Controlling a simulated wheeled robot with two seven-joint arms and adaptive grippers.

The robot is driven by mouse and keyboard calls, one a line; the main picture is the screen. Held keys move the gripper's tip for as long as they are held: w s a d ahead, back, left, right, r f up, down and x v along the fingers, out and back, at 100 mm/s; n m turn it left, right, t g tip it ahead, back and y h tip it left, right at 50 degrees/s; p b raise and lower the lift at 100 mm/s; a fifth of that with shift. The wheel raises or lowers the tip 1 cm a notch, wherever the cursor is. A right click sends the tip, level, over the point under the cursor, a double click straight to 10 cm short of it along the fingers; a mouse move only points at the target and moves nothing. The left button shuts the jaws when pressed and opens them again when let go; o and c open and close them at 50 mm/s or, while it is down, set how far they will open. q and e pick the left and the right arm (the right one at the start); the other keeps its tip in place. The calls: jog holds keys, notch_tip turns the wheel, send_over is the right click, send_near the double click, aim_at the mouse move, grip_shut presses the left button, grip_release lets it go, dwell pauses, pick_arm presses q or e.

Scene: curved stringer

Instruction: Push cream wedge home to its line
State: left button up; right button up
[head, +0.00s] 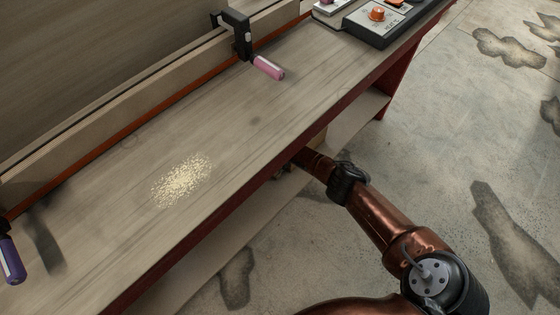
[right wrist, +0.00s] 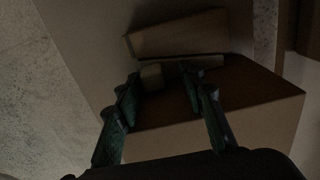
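In the dim right wrist view, a tan tapered block (right wrist: 178,35) lies on a surface beyond my right fingertips. It may be the cream wedge, but I cannot tell for sure. A thin pale strip (right wrist: 207,61) lies along its near side. A small cream end piece (right wrist: 152,77) shows beside the left fingertip; I cannot tell whether they touch. My right gripper (right wrist: 160,82) has its dark green fingers apart, with nothing clearly clamped. In the head view my right arm reaches under the bench, which hides the gripper. No marked line is discernible. My left gripper is not in view.
The bench top (head: 110,215) has a pale patch of shavings (head: 182,181). A clamp with a pink handle (head: 268,67) and a purple handle (head: 11,260) stand along the long board. A control box (head: 378,22) sits at the back. A lower shelf (head: 352,118) runs beneath.

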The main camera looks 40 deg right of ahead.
jog(key=shift+s+f, duration=0.1)
notch_tip(320, 180, up, 12)
dwell(0.5)
dwell(0.5)
